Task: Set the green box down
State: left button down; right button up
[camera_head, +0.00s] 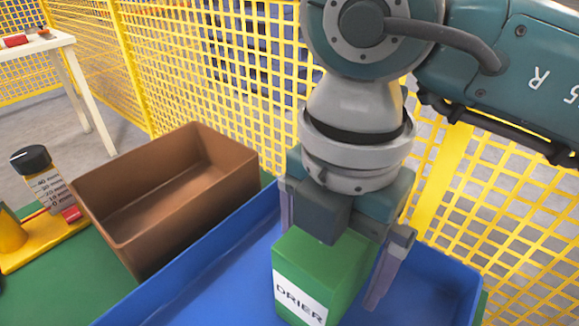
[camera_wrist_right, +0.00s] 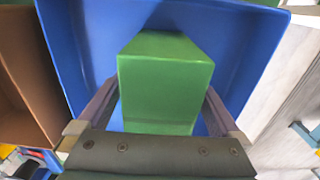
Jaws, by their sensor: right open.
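The green box (camera_head: 322,268) with a white DRIER label stands in the blue tray (camera_head: 215,275). My right gripper (camera_head: 335,255) is over it with one finger on each side. In the right wrist view the green box (camera_wrist_right: 163,85) lies between the two open fingers (camera_wrist_right: 160,105), with a gap visible near the right finger. The blue tray (camera_wrist_right: 90,35) surrounds the box there. The lower part of the box is partly hidden by the gripper in the wrist view. My left gripper is not in view.
An empty brown bin (camera_head: 165,200) stands left of the tray on a green surface (camera_head: 95,285). A bottle with a black cap (camera_head: 42,178) stands on a yellow holder (camera_head: 40,238) at far left. Yellow mesh fencing (camera_head: 220,70) runs behind. A white table (camera_head: 70,75) is at the back left.

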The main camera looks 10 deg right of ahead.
pick_arm(q)
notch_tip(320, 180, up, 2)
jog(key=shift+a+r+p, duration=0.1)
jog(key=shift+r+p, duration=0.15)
jog(key=shift+p, duration=0.9)
pick_arm(e)
notch_tip(320, 180, up, 12)
jog(key=shift+r, duration=0.1)
